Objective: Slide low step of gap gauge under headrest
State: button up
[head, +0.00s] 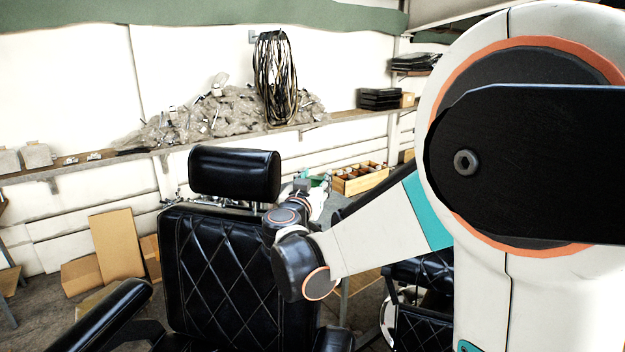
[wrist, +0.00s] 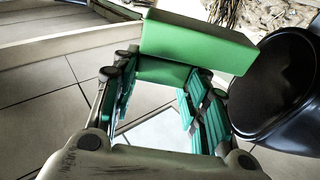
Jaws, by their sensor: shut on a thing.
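The black padded headrest (head: 235,173) stands on a post above the quilted backrest (head: 225,285) of the barber chair, with a narrow gap below it. In the wrist view, my gripper (wrist: 160,80) is shut on the green stepped gap gauge (wrist: 198,42). The gauge's wider block juts out beyond the fingertips. A rounded black pad, which looks like the headrest (wrist: 275,85), lies right beside the gauge's right end; I cannot tell whether they touch. In the head view, my arm reaches behind the chair's right side, and the gripper and gauge are mostly hidden there.
A wall shelf (head: 115,158) with wrapped clutter and a hanging cable coil (head: 274,78) runs behind the chair. A wooden crate (head: 358,179) is at the back right. Cardboard boxes (head: 118,245) stand on the floor at left. An armrest (head: 105,318) extends at the front left.

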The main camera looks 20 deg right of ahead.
jog(key=shift+f, duration=0.1)
jog(key=shift+s+a+f+b, duration=0.1)
jog(key=shift+a+f+b, duration=0.15)
jog(key=shift+f+b, duration=0.75)
jog(key=shift+w+a+f+b, duration=0.1)
jog(key=shift+a+f+b, duration=0.1)
jog(key=shift+f+b, duration=0.8)
jog(key=shift+s+a+f+b, duration=0.1)
jog(key=shift+a+f+b, duration=0.15)
jog(key=shift+f+b, duration=0.75)
jog(key=shift+w+a+f+b, duration=0.1)
jog(key=shift+w+a+b, duration=0.25)
jog(key=shift+w+a, duration=0.8)
jog(key=shift+w+a+f+b, duration=0.1)
jog(key=shift+w+a+b, duration=0.2)
jog(key=shift+w+a, duration=0.8)
jog(key=shift+s+a+r, duration=0.1)
jog(key=shift+s+a, duration=0.1)
jog(key=shift+a, duration=0.05)
jog(key=o, duration=1.3)
jog(key=shift+c, duration=0.2)
jog(key=shift+d, duration=0.15)
